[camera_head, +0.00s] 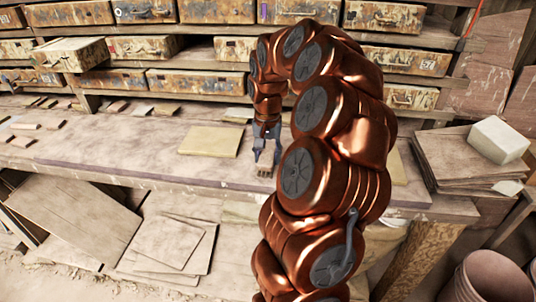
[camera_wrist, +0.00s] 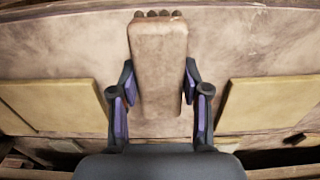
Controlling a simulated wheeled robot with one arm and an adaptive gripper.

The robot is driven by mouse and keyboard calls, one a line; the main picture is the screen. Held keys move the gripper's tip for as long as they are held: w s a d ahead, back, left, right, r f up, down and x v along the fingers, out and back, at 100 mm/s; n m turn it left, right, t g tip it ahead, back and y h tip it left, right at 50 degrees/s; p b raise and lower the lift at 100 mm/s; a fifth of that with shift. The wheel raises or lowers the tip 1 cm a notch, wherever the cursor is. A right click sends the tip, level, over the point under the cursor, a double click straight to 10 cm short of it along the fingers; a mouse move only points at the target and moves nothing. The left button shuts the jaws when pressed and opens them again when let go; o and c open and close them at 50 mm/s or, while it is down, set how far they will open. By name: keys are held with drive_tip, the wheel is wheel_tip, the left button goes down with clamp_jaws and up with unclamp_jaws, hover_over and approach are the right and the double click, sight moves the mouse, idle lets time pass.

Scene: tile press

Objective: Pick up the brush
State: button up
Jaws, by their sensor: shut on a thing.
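The brush (camera_wrist: 158,65) is a worn, pale brown block with dark tufts at its far end, seen in the middle of the wrist view. My gripper (camera_wrist: 160,88) has one finger on each side of it and is shut on it. In the head view my gripper (camera_head: 266,160) is at the front part of the workbench, pointing down, and a small part of the brush (camera_head: 264,172) shows below the fingers. I cannot tell whether the brush touches the bench top.
The wooden workbench (camera_head: 120,150) has a tan board (camera_head: 211,140) left of my gripper. Small tiles (camera_head: 24,126) lie at its left end. Shelves with worn drawers (camera_head: 200,83) stand behind. Stacked boards (camera_head: 460,160) with a white block (camera_head: 498,139) are at the right.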

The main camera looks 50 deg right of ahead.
drive_tip(key=s+a+r+b, duration=0.1)
drive_tip(key=s+a+b, duration=0.2)
drive_tip(key=s+a, duration=0.4)
drive_tip(key=a, duration=0.4)
drive_tip(key=shift+s, duration=0.35)
drive_tip(key=shift+r, duration=0.15)
drive_tip(key=w+a+f+n+p, duration=0.2)
drive_tip(key=w+a+f+n, duration=0.2)
drive_tip(key=w+a, duration=0.5)
drive_tip(key=w+a+f+n+p, duration=0.2)
drive_tip(key=w+a+f+n, duration=0.3)
drive_tip(key=w+a, duration=0.5)
drive_tip(key=w+n, duration=0.2)
drive_tip(key=w, duration=0.2)
drive_tip(key=shift+a+f, duration=0.2)
drive_tip(key=shift+f, duration=0.1)
